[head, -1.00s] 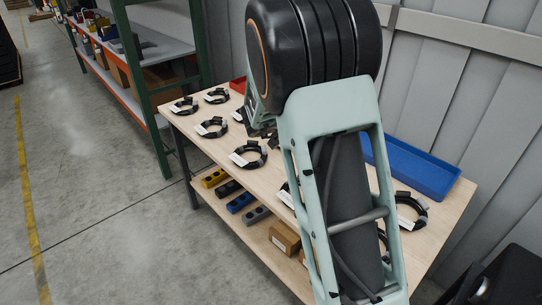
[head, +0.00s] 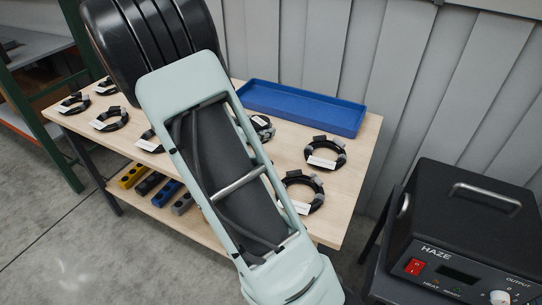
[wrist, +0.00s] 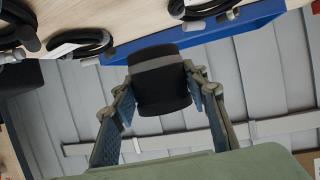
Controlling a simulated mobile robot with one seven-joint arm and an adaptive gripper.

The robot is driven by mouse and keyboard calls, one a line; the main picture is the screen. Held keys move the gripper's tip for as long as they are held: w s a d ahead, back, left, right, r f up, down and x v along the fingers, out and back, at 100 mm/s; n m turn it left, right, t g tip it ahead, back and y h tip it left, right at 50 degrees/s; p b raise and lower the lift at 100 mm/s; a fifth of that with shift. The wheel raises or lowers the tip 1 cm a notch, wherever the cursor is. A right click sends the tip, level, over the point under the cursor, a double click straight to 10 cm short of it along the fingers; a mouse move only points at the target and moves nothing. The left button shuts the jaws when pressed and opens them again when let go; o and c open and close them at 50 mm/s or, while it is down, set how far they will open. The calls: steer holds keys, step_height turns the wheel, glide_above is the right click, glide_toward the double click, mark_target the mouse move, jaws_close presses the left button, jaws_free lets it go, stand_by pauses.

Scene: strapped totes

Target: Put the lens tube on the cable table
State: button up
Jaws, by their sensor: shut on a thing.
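The lens tube (wrist: 161,90), a black cylinder with a grey band, is between the fingers of my gripper (wrist: 163,98) in the wrist view. The gripper is shut on it, with a finger against each side. The cable table (head: 348,157) has a light wooden top with several black cable coils on it, such as one coil (head: 326,152) at the right. In the head view my arm covers the middle of the table, and my gripper and the tube are hidden. In the wrist view, the tabletop (wrist: 128,20) shows beyond the tube.
A blue tray (head: 300,108) lies along the table's back edge by the grey wall. Bare wood lies between the coils and at the right end. A black haze machine (head: 455,225) stands at the right. Several coloured blocks (head: 166,192) sit on the lower shelf.

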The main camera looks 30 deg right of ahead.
steer(key=s+f, duration=0.1)
steer(key=d+f, duration=0.1)
steer(key=f, duration=0.1)
steer(key=s+d+f+b, duration=0.1)
steer(key=shift+s+d+f, duration=0.1)
steer(key=shift+s+f, duration=0.15)
steer(key=shift+s, duration=0.05)
steer(key=f, duration=0.2)
steer(key=f+b, duration=0.1)
steer(key=shift+s+d+f, duration=0.15)
steer(key=shift+s+d, duration=0.1)
steer(key=shift+s, duration=0.15)
steer(key=shift+f, duration=0.3)
steer(key=shift+f, duration=0.1)
steer(key=shift+f, duration=0.15)
steer(key=o, duration=1.4)
